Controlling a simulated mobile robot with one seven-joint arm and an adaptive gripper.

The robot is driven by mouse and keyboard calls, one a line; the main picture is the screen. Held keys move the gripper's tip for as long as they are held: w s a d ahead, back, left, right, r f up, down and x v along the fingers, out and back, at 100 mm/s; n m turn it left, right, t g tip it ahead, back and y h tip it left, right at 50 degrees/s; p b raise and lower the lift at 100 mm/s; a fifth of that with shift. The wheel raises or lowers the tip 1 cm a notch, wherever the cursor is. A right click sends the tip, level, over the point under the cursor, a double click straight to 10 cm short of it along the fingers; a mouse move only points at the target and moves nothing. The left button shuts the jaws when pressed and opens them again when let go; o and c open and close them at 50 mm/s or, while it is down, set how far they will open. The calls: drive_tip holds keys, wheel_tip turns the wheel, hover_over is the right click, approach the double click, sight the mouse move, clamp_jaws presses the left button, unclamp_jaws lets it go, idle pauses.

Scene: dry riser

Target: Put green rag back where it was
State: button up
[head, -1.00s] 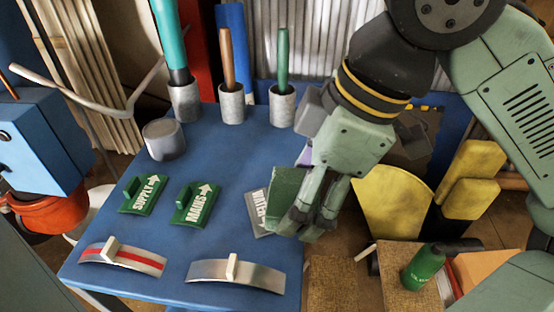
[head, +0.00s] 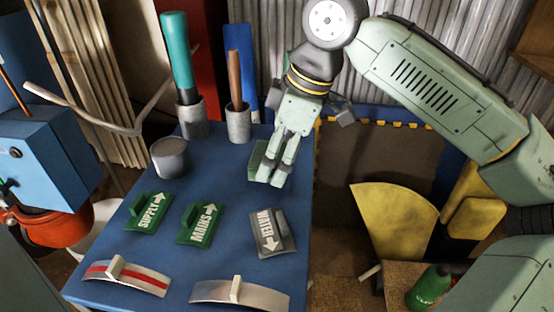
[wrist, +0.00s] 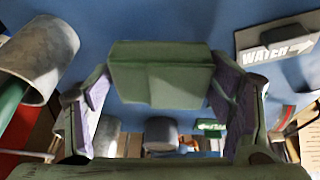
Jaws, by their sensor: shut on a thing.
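The green rag (head: 258,160) is a folded, dull green block between the fingers of my gripper (head: 273,178). My gripper is shut on it. In the wrist view the rag (wrist: 160,72) spans the gap between both finger pads. Whether the rag touches the table I cannot tell.
Grey cups hold a teal-handled tool (head: 178,60) and a brown-handled tool (head: 235,68). A cup with a green handle (wrist: 40,55) shows in the wrist view. An empty-looking grey pot (head: 170,158), green SUPPLY (head: 149,212) and MAINS (head: 200,222) plates, and two curved metal strips stand nearby.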

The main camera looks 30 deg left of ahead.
drive_tip(key=shift+f, duration=0.95)
drive_tip(key=shift+f, duration=0.15)
drive_tip(key=o, duration=1.5)
drive_tip(key=p+v, duration=0.1)
drive_tip(key=v, duration=1.1)
drive_tip(key=shift+d, duration=0.1)
